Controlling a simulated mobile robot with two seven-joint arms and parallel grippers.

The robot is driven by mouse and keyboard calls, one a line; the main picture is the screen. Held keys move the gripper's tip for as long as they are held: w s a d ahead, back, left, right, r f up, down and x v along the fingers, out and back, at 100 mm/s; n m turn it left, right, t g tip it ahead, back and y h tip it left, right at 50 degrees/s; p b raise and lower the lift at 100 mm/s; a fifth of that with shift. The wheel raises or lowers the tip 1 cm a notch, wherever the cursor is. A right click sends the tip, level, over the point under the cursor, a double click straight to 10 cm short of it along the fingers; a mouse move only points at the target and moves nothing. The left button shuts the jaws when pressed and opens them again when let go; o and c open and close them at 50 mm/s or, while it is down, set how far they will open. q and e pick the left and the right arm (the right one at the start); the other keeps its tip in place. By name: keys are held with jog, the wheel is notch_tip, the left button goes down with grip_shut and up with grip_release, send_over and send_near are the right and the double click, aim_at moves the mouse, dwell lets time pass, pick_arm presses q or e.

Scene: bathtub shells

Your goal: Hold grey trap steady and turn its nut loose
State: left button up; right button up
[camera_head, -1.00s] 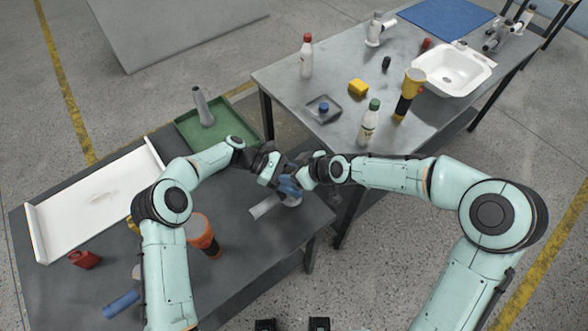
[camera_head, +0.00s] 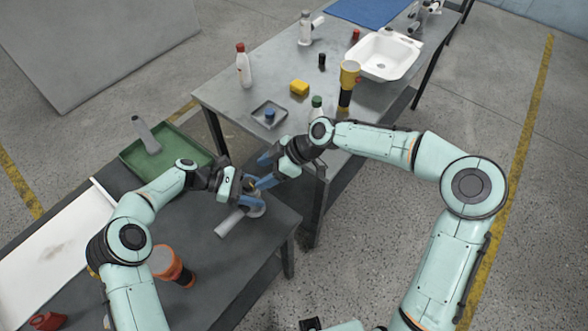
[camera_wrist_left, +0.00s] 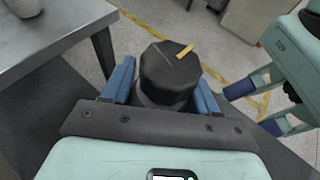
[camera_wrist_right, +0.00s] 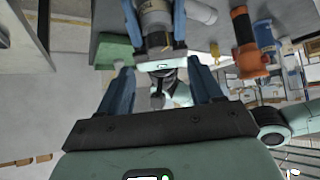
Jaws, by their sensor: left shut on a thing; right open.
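My left gripper (camera_head: 251,190) is shut on the trap; the exact contact is partly hidden. My right gripper (camera_head: 264,172) is open and empty, its fingers beside the trap and apart from the nut. In the right wrist view the trap (camera_wrist_right: 155,20) shows beyond my right fingers, held between my left fingers.
A green tray (camera_head: 190,146) with a grey part lies behind my left arm. An orange-black object (camera_head: 172,266) and a white tray (camera_head: 50,255) are on the near table.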

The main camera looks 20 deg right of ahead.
jog(key=w+v, duration=0.1)
jog(key=v, duration=0.4)
jog(key=m+t+y, duration=0.2)
jog(key=m+t, duration=0.2)
jog(key=t, duration=0.2)
send_near(250, 182)
jog(key=x, duration=0.9)
jog(key=shift+a, duration=0.1)
jog(key=n+g+y, duration=0.1)
jog(key=n+g, duration=0.1)
jog(key=g, duration=0.1)
jog(key=n+g+y, duration=0.1)
jog(key=n, duration=0.1)
jog(key=shift+w+d+g+y, duration=0.25)
jog(key=shift+w+g+y, duration=0.05)
jog(key=shift+g, duration=0.1)
jog(key=v, duration=1.2)
jog(key=shift+r, duration=0.15)
